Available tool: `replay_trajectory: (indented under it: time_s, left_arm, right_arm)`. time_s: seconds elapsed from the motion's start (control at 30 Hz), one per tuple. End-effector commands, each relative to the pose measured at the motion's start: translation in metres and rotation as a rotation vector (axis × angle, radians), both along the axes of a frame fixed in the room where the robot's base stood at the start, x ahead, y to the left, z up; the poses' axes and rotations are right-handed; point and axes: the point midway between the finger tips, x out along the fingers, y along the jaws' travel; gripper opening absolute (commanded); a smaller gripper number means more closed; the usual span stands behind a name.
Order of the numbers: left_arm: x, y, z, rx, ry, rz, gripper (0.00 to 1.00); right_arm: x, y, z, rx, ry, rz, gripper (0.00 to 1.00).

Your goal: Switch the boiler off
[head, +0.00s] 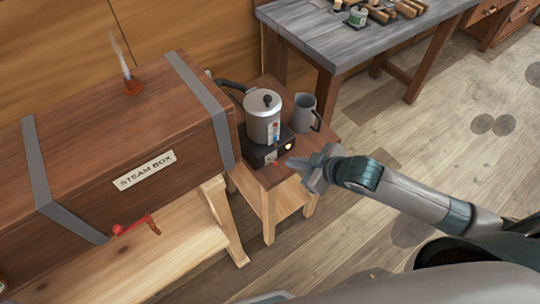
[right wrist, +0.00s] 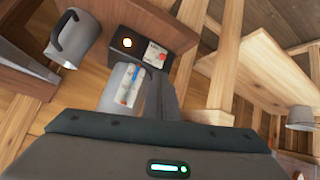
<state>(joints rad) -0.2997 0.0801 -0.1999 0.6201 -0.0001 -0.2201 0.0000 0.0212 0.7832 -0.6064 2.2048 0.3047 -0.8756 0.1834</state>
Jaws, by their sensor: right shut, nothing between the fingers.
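The boiler is a silver lidded pot (head: 262,120) with a black handle, standing on a black base (head: 257,153) on a small wooden stand. A gauge with blue and red shows on its front. The base front has a lit orange light (right wrist: 127,42) and a pale panel with a red switch (right wrist: 161,57). My right gripper (head: 292,163) is shut and empty, just in front of the base, pointing at its front. In the right wrist view its fingers (right wrist: 158,76) reach close to the panel; I cannot tell whether they touch. My left gripper is not in view.
A grey jug (head: 303,112) stands beside the boiler on the stand (head: 273,180). A wooden steam box (head: 100,150) with a red crank (head: 135,226) is to the left, close by. A grey-topped workbench (head: 340,45) with tools is behind. The floor at right is clear.

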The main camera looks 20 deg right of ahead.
Motion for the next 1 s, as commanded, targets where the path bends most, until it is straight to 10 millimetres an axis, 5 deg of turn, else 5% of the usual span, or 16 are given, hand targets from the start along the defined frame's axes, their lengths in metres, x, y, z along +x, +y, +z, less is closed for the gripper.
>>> replay_trajectory:
  time_s: [0.57,1.0]
  left_arm:
    - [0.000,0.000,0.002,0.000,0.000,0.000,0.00]
    - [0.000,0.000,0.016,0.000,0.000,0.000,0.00]
  right_arm:
    - [0.002,0.003,0.001,0.001,-0.002,0.005,0.00]
    - [0.037,0.023,-0.032,0.002,-0.001,0.004,0.00]
